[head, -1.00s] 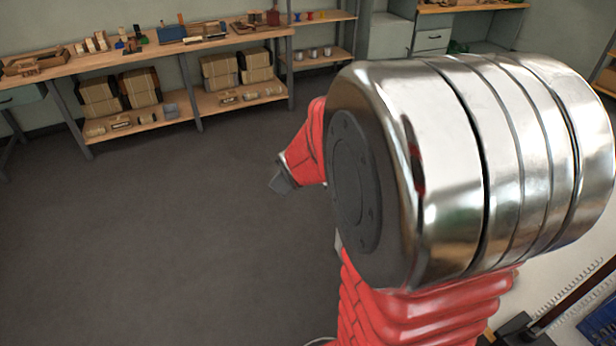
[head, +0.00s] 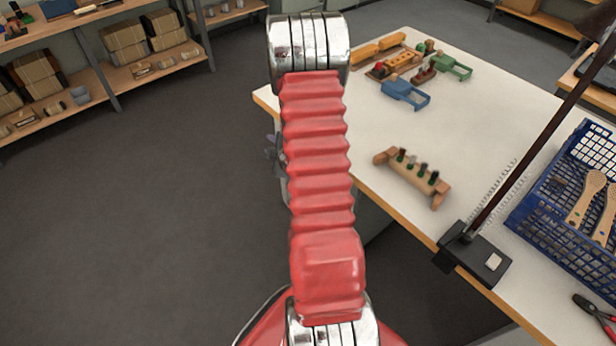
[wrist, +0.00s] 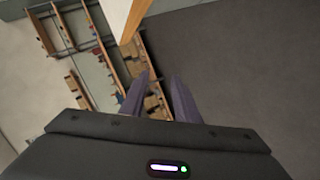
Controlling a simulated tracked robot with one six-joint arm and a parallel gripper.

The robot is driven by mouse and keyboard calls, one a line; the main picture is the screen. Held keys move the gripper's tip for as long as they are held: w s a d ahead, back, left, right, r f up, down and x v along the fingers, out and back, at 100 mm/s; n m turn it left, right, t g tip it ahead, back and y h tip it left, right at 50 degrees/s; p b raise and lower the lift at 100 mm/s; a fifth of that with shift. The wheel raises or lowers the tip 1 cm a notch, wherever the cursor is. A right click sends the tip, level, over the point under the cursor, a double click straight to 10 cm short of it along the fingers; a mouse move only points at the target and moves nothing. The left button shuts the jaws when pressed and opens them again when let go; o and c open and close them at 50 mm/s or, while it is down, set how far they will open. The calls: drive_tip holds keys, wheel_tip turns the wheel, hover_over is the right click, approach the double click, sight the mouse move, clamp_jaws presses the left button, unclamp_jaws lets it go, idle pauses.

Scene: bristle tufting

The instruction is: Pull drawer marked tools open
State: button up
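No drawer with a readable "tools" mark shows in either view. A grey panel (head: 372,214) shows under the near left edge of the white-topped table (head: 480,110), partly hidden by my red arm; I cannot tell whether it is a drawer front. My gripper (wrist: 160,80) shows in the wrist view with its two dark fingers apart and nothing between them. In the head view only a small dark part of it shows to the left of my arm, beside the table's left edge.
On the table stand a wooden rack (head: 412,172) with several tufts, a blue clamp-like tool (head: 407,94), a green one (head: 452,67), a black stand base (head: 475,253) and a blue basket (head: 560,215). Shelves (head: 150,72) line the back left. The floor (head: 150,220) at left is clear.

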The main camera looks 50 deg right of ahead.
drive_tip(key=s+d+f+t+h, duration=0.2)
drive_tip(key=s+f+h, duration=0.2)
drive_tip(key=s+f, duration=1.4)
drive_tip(key=shift+s+f+n+t, duration=0.3)
drive_tip(key=shift+s+t, duration=0.1)
drive_tip(key=x, duration=1.4)
drive_tip(key=shift+s+r, duration=0.1)
drive_tip(key=shift+c, duration=0.4)
clamp_jaws()
